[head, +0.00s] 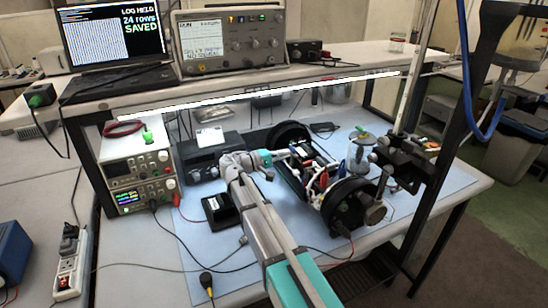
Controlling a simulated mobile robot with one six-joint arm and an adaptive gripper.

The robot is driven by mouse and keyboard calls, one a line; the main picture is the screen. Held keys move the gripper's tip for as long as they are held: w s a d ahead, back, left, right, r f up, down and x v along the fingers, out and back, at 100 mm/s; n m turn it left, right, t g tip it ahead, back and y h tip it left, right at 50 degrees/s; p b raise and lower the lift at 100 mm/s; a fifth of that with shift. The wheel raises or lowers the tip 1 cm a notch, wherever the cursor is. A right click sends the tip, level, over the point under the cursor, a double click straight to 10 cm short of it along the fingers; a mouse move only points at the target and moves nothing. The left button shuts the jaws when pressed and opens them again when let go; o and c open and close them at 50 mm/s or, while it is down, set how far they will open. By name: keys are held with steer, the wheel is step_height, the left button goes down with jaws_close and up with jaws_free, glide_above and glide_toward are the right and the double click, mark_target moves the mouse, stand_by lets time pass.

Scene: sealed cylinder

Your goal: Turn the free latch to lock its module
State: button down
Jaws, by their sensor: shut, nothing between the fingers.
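The opened cylinder assembly stands on the blue mat, with a black round end plate (290,135) at the back and a larger black end plate (350,206) at the front. Between them lies a rack of modules (303,152) with dark, white, red and blue parts. The latches are too small to tell apart, and so is which one is free. My arm reaches in from the bottom, and its wrist bends right. My gripper (284,154) is small, shut and empty at the left side of the rack. I cannot tell whether it touches a module.
A clear jar (361,152) and a black clamp fixture (402,158) stand right of the rack. Stacked bench instruments (138,175) and a black box (220,208) are at left. Cables cross the blue mat (185,262). A shelf (260,88) runs above the back.

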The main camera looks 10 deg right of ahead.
steer(key=shift+w+d, duration=0.25)
steer(key=shift+d, duration=0.45)
steer(key=shift+s+a+n+t, duration=0.1)
steer(key=shift+a+n+t, duration=0.2)
steer(key=shift+t, duration=0.1)
